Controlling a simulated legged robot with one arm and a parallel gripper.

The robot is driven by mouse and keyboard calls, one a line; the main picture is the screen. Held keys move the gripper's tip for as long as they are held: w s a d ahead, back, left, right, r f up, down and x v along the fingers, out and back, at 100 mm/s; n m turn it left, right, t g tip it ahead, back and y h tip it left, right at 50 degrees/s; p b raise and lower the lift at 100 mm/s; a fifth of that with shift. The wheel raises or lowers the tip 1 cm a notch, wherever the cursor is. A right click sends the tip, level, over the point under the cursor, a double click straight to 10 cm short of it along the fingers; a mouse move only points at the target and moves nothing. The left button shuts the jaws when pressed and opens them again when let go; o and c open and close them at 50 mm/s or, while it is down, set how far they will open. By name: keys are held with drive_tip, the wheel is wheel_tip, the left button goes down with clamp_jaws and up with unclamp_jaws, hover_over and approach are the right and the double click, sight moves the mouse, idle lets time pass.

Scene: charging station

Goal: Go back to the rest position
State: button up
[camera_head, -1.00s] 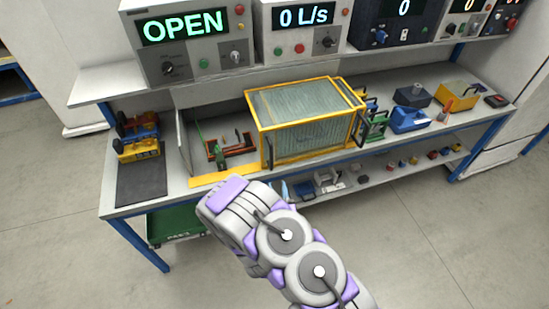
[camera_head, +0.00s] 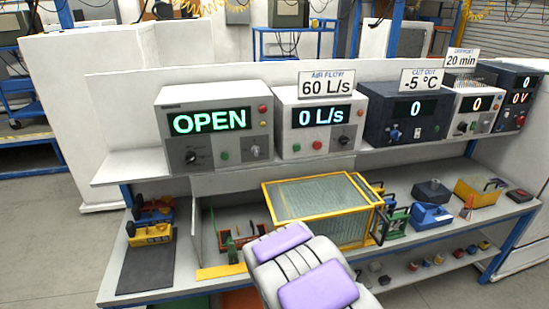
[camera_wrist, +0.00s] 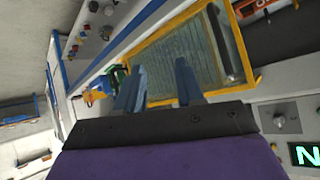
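In the wrist view my gripper (camera_wrist: 158,82) has its two blue-grey fingers apart, with nothing between them. Beyond the fingers lies the yellow-framed glass box (camera_wrist: 190,55), and the gap to it is hard to judge. In the head view my grey and purple arm (camera_head: 300,268) rises from the bottom middle, in front of the bench's front edge and the lower left of the glass box (camera_head: 320,200). My gripper is hidden in the head view.
The bench (camera_head: 205,222) carries yellow and blue clamps (camera_head: 150,233) on a dark mat (camera_head: 147,270), and blue (camera_head: 430,216) and yellow (camera_head: 478,192) boxes at right. The shelf above holds a box reading OPEN (camera_head: 215,125) and an air-flow box (camera_head: 315,120). Floor at left is clear.

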drive_tip(key=s+d+r+n+g+y+b, duration=0.1)
drive_tip(key=s+r+g, duration=0.3)
drive_tip(key=s, duration=0.8)
drive_tip(key=s+d+r+n+g+y+b, duration=0.1)
drive_tip(key=s+r+n+g, duration=0.1)
drive_tip(key=s+r, duration=0.7)
drive_tip(key=s+d+r+n+g+y+b, duration=0.1)
drive_tip(key=s+r+g, duration=0.4)
drive_tip(key=s, duration=1.1)
wheel_tip(320, 180, up, 2)
drive_tip(key=shift+d+r+n+g, duration=0.15)
drive_tip(key=shift+d+n+g, duration=0.2)
drive_tip(key=shift+n, duration=0.25)
